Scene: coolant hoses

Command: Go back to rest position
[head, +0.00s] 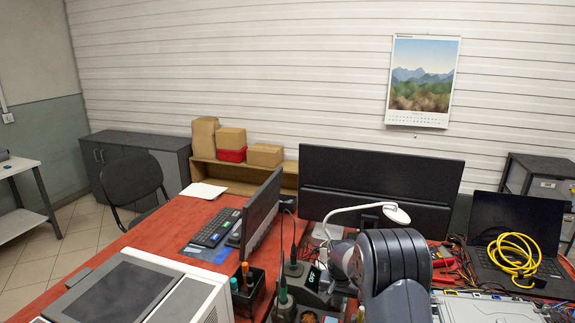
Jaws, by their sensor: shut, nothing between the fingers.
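My arm's grey and black links rise at the bottom, right of centre, in front of the red workbench (125,245). My gripper's fingers do not show; they are out of frame or hidden behind the links. No coolant hoses can be made out in this view.
A soldering station (299,270) and a pen holder (247,290) stand close left of my arm. Behind are a monitor (370,182), a second monitor (262,210) and a white lamp (350,209). A laptop (500,215) with a yellow cable (514,255) lies right. A white machine (190,290) is front left.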

